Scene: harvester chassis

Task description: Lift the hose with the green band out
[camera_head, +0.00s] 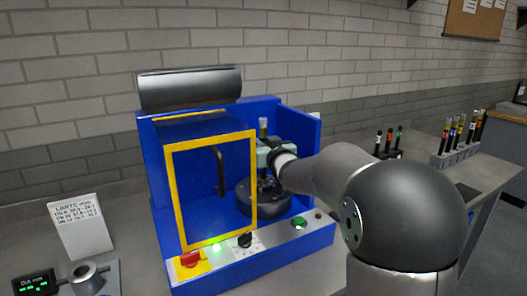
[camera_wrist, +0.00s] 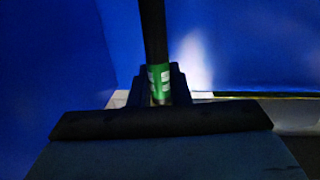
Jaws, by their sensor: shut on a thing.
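The hose (camera_wrist: 153,30) is a dark upright tube with a green band (camera_wrist: 159,75) in the wrist view. My gripper (camera_wrist: 160,95) is shut on the hose at the green band. In the head view, my gripper (camera_head: 268,158) reaches into the blue machine (camera_head: 154,190) from the right, above a dark round fixture (camera_head: 262,200). The hose's lower end is hidden behind my gripper in the wrist view, and I cannot tell whether it touches the fixture.
A yellow-framed door (camera_head: 170,195) with a black handle stands at the machine's front left. The front panel has a red button (camera_head: 191,259), a black knob (camera_head: 245,240) and a green button (camera_head: 299,223). Racks of banded hoses (camera_head: 458,150) stand on the right bench.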

